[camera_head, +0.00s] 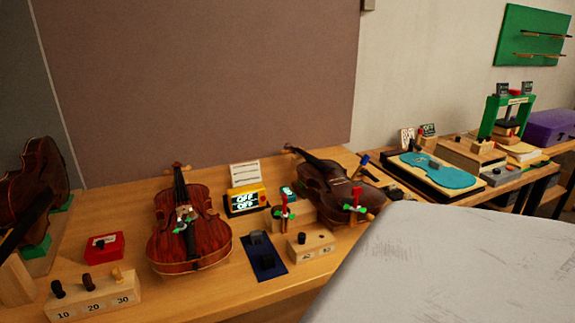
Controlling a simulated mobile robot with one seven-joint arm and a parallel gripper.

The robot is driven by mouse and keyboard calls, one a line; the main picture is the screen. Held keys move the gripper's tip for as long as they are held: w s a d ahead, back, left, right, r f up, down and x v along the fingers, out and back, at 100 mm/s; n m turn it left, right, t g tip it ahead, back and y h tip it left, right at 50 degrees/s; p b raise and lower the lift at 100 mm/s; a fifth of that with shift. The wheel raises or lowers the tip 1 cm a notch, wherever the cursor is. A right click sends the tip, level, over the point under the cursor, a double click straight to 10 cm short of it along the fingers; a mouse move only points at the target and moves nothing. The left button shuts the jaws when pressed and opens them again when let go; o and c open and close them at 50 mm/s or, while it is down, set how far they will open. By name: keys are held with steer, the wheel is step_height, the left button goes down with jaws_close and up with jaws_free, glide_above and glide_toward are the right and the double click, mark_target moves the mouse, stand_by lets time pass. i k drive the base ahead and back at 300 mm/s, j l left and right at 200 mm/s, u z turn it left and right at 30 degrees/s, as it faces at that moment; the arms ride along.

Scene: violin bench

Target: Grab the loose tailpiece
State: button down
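I cannot single out the loose tailpiece for certain. A small black piece (267,262) lies on a dark blue mat (276,273) on the bench, and a dark grey piece (258,237) lies at the mat's far end. Both are too small to name. My gripper is not in view.
A wooden block marked 10, 20, 30 (95,300) holds pegs at front left, near a red tray (104,247). Another violin (45,180) stands far left.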

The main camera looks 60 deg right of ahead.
mark_target(364, 171)
steer(key=z, duration=2.2)
steer(key=i+l+u, duration=0.1)
steer(key=l, duration=0.2)
steer(key=i+l+u, duration=0.1)
steer(key=l, duration=0.25)
steer(key=i+l+u, duration=0.1)
steer(key=i+l, duration=0.1)
steer(key=i, duration=0.65)
steer(key=i+l, duration=0.1)
steer(key=i, duration=0.6)
